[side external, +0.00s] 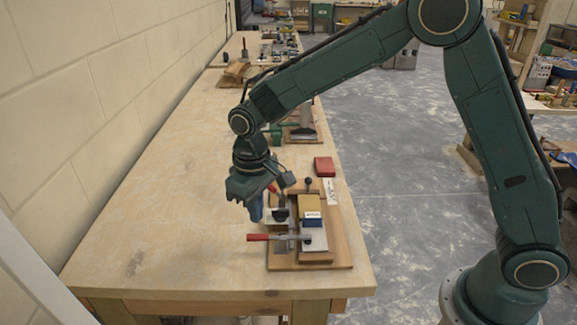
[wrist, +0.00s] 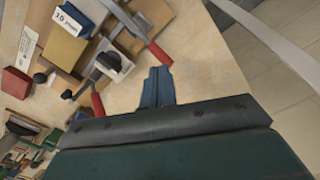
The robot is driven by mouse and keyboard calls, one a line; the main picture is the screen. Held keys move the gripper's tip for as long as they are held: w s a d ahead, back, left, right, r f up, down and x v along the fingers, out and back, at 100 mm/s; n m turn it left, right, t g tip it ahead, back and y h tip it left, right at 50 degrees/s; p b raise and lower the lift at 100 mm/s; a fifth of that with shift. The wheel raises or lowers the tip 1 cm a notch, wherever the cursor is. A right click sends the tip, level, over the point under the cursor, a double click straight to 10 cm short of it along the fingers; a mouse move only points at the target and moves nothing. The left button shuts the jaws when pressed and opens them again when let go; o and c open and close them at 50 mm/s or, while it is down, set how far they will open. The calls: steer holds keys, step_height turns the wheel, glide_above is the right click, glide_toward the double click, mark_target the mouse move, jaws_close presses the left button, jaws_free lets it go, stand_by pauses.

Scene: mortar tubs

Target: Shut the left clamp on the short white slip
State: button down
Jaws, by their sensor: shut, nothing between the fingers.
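A wooden board carries two clamps with red handles. The near clamp's handle (side external: 258,237) lies flat, pointing left; it also shows in the wrist view (wrist: 160,55). The far clamp's red handle (side external: 272,188) is partly behind my gripper and appears raised; it shows in the wrist view (wrist: 98,105) beside a black knob (wrist: 67,95). A small white piece (wrist: 113,70) lies between the clamps under a black pad; I cannot tell if it is the short slip.
A yellow block with a blue labelled end (side external: 312,220) stands on the board. A printed white strip (side external: 331,190) and a red box (side external: 324,166) lie beyond. Other fixtures stand farther along the bench. The bench's left part is clear, beside a block wall.

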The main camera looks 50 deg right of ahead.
mark_target(258, 235)
step_height(258, 235, up, 6)
steer(key=shift+f, duration=0.2)
stand_by(0.4)
steer(key=shift+d+r, duration=0.1)
steer(key=s+d+r+m+t, duration=0.1)
steer(key=s+d+r+t, duration=0.2)
steer(key=s+d+r, duration=0.7)
steer(key=s+d+m+t, duration=0.1)
steer(key=s+d, duration=0.1)
steer(key=s, duration=0.6)
steer(key=s+d+m+t, duration=0.1)
steer(key=s+d, duration=0.2)
steer(key=s, duration=0.5)
steer(key=shift+d+r+t, duration=0.15)
steer(key=shift+r+t, duration=0.05)
steer(key=shift+t, duration=0.1)
steer(key=shift+w, duration=0.1)
